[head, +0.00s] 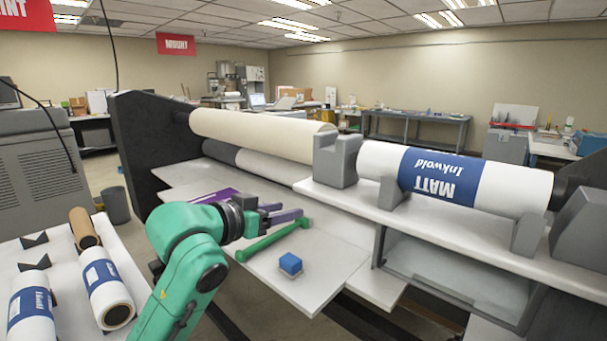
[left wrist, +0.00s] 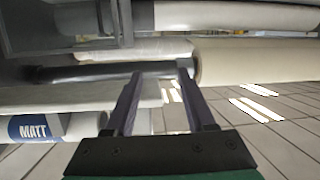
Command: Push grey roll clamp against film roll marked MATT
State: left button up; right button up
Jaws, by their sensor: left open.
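The film roll marked MATT (head: 485,180), white with a blue label, lies across cradles on the white shelf at right; its lettering is upside down in the head view. One grey clamp block (head: 337,165) stands at its left end, another (head: 582,228) at its right end. I cannot tell from the head view whether either touches the roll. The MATT roll also shows in the left wrist view (left wrist: 78,126), at lower left. My left gripper (head: 298,212) is open and empty, left of and below the left block. It also shows in the left wrist view (left wrist: 162,72).
A green bar (head: 272,241) and a blue cube (head: 290,263) lie on the white panel (head: 325,265) by my gripper. A cream roll (head: 255,131) spans the machine behind. More rolls (head: 104,285) lie on a white table at lower left. A dark side plate stands left.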

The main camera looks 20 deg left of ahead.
aim_at(327, 132)
pick_arm(q)
jog(key=s+r+m+t+h, duration=0.1)
jog(key=s+r, duration=0.1)
jog(key=r, duration=0.5)
jog(key=s+r+m+t+h, duration=0.1)
jog(key=s+r, duration=0.2)
jog(key=r, duration=0.4)
jog(key=p+x, duration=0.2)
jog(key=x, duration=0.2)
jog(key=r+p+x, duration=0.1)
jog(key=x, duration=0.4)
jog(key=d+p+x, duration=0.1)
jog(key=p+x, duration=0.1)
jog(key=x, duration=0.3)
jog(key=shift+r+p, duration=0.15)
jog(key=shift+p, duration=0.2)
jog(key=shift+w+d+f, duration=0.15)
jog(key=shift+w+f, duration=0.05)
jog(key=shift+w, duration=0.25)
jog(key=shift+c, duration=0.3)
grip_shut()
